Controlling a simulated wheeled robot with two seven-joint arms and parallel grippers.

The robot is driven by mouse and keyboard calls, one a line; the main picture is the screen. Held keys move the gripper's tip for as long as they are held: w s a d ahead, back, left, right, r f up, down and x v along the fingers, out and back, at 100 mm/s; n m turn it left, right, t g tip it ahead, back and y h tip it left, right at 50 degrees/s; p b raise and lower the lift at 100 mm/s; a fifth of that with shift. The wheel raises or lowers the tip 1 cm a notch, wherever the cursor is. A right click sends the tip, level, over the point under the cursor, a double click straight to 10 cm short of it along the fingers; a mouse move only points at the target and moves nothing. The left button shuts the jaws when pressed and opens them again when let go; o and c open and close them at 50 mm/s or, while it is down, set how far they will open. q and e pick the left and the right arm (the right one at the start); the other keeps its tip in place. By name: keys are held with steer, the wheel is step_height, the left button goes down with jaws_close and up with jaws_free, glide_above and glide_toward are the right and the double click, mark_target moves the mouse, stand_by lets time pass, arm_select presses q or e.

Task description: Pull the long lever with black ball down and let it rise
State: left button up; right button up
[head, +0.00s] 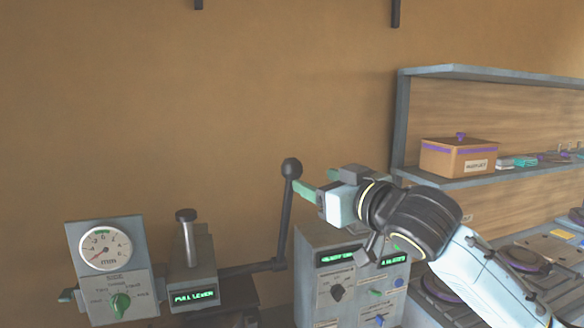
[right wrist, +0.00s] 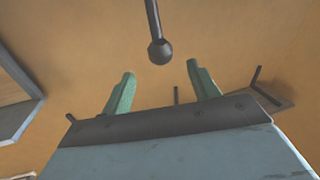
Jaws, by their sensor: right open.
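The long lever (head: 285,220) rises steeply from the side of the press (head: 192,262) and ends in a black ball (head: 291,168). A small display on the press reads "PULL LEVER". My right gripper (head: 300,191) is open, with its green fingers pointing at the lever just below the ball. In the right wrist view, the black ball (right wrist: 160,52) shows ahead of and between the two green fingertips (right wrist: 160,72), with the lever running up out of the frame. The fingers do not appear closed on the ball or lever. My left gripper is not in view.
A gauge panel (head: 107,262) with a green knob stands left of the press. A grey control box (head: 345,290) stands below my right gripper. A shelf (head: 490,178) with an orange box (head: 458,157) is at the right. The wall area above the lever is clear.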

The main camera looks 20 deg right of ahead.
mark_target(298, 174)
steer(key=p+x, duration=0.2)
steer(key=x, duration=0.7)
steer(key=shift+w+a, duration=0.15)
steer(key=shift+w, duration=0.25)
steer(key=shift+f, duration=0.1)
steer(key=c, duration=1.3)
jaws_close()
